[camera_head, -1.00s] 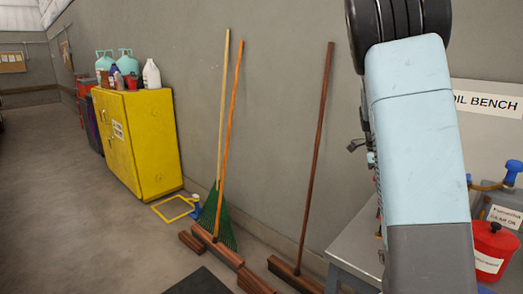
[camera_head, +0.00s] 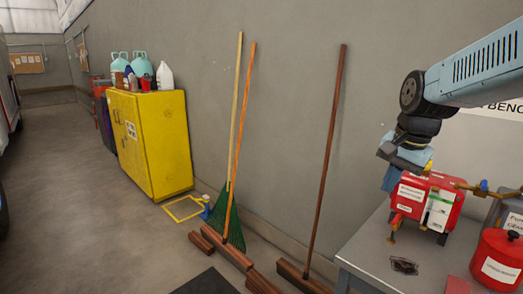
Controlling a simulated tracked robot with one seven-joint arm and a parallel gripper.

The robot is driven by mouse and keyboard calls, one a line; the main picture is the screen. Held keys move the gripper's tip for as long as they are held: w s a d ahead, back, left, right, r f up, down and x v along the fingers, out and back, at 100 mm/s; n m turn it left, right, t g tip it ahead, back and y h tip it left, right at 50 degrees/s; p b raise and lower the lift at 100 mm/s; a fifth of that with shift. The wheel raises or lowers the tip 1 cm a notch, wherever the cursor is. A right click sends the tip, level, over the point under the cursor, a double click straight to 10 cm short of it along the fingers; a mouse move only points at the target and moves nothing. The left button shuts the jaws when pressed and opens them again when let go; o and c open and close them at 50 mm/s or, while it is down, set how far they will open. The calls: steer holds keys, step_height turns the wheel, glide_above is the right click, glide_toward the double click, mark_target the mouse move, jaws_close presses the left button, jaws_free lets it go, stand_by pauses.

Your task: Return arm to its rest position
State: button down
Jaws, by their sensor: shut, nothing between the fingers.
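My arm comes in from the upper right, with a light blue link and a black joint. It bends down over the metal bench (camera_head: 380,245) at the right.
A red can (camera_head: 497,262) stands at the bench's right. A small dark item (camera_head: 403,265) lies on the bench top. A broom (camera_head: 322,165) and other long-handled tools lean on the wall. A yellow cabinet (camera_head: 150,145) holds jugs. The floor (camera_head: 80,220) at left is clear.

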steer(key=s+a+n+t, duration=0.1)
steer(key=s+a+n, duration=0.1)
steer(key=s+n, duration=0.2)
steer(key=s+a+r+n+t, duration=0.1)
steer(key=s+a+n, duration=0.2)
steer(key=s+n, duration=0.2)
steer(key=shift+s+a+r+t+h, duration=0.2)
steer(key=shift+s+a+t+h, duration=0.15)
steer(key=shift+s, duration=0.4)
